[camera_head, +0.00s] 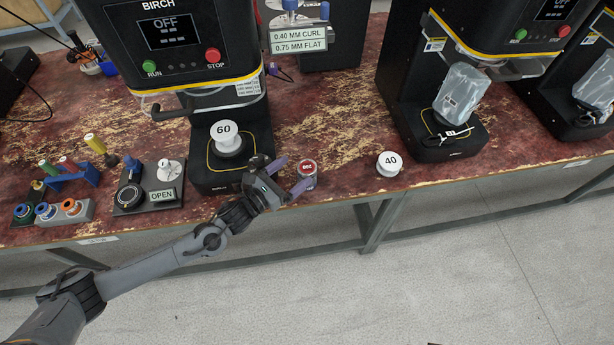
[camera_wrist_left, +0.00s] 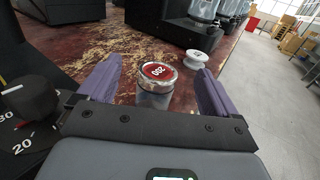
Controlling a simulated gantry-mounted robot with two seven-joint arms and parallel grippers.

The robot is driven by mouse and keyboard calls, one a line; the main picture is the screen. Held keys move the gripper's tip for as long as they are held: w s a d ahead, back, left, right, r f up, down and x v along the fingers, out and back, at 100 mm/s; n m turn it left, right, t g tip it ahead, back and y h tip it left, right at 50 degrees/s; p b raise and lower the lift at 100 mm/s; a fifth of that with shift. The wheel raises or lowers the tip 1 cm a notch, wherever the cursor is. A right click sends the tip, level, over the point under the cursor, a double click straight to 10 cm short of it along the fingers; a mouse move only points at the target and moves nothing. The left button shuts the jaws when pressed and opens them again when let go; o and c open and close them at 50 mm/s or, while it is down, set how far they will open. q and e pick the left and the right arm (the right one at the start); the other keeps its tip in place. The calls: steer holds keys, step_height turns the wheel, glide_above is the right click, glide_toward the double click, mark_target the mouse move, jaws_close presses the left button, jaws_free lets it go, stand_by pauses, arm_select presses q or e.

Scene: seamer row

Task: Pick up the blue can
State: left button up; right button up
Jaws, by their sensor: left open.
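A small silver can with a red, numbered lid (camera_head: 307,168) stands upright near the front edge of the worn red workbench. It also shows in the left wrist view (camera_wrist_left: 158,78). My right gripper is not in view.
A white spool marked 40 (camera_head: 389,163) stands right of the can. A white piece marked 60 (camera_head: 226,135) sits on the black seamer base (camera_head: 203,178). An OPEN display (camera_head: 162,195) and a knob stand left. Bare bench lies between the can and spool.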

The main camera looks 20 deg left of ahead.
mark_target(300, 181)
arm_select(q)
step_height(300, 181, down, 7)
steer(key=shift+d+f+b, duration=0.1)
steer(key=shift+d+b, duration=0.05)
steer(key=shift+b, duration=0.8)
steer(key=shift+w+d+r, duration=0.2)
steer(key=shift+w+d, duration=0.05)
steer(key=shift+w, duration=0.4)
steer(key=b+x, duration=0.1)
steer(key=x, duration=0.5)
steer(key=shift+b, duration=0.4)
steer(key=c, duration=1)
